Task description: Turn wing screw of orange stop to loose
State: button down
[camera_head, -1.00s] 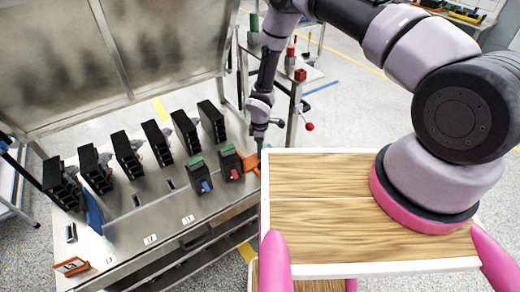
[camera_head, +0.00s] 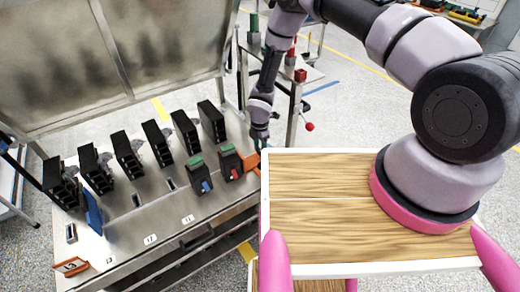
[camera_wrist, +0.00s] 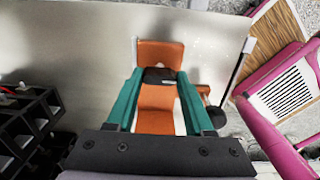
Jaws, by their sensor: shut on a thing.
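The orange stop (camera_head: 251,161) stands at the right end of the metal bench. In the wrist view the orange stop (camera_wrist: 160,52) fills the space between and beyond my fingers. Its dark wing screw (camera_wrist: 160,76) lies between the teal fingertips. My gripper (camera_wrist: 159,80) is shut on the wing screw, one finger on each side. In the head view my gripper (camera_head: 259,143) is small beside the stop, and the screw cannot be made out there. The screw's exact turn angle cannot be told.
Two breakers with green tops, one with a blue lever (camera_head: 199,178) and one with a red lever (camera_head: 231,166), stand left of the stop. Several black units (camera_head: 128,153) line the bench behind. A dark round knob (camera_wrist: 217,117) is close right of my fingers.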

aim_at(260, 150)
jog(key=shift+w, duration=0.1)
dwell(0.4)
jog(key=shift+c, duration=1.4)
grip_release()
notch_tip(260, 150, up, 11)
jog(key=shift+f, duration=0.1)
